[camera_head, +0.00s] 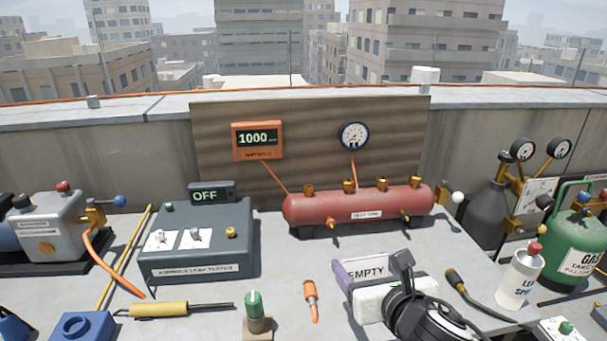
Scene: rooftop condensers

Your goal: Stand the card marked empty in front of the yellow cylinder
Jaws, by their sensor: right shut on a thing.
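The white card marked EMPTY (368,270) is at the lower middle right, above the grey bench. My right gripper (376,274) is shut on it, and its white and black body hides the card's lower part. I cannot tell whether the card's lower edge touches the bench. No plainly yellow cylinder shows. A grey cylinder (481,214) and a green cylinder (571,247), labelled GAS, stand at the right, apart from the card. My left gripper is not in view.
A red tank (360,207) with brass fittings lies behind the card. An orange-handled tool (311,296) lies left of my right gripper; a white spray bottle (519,277) stands right of it. A grey OFF box (196,243) is further left. Bare bench shows between box and tank.

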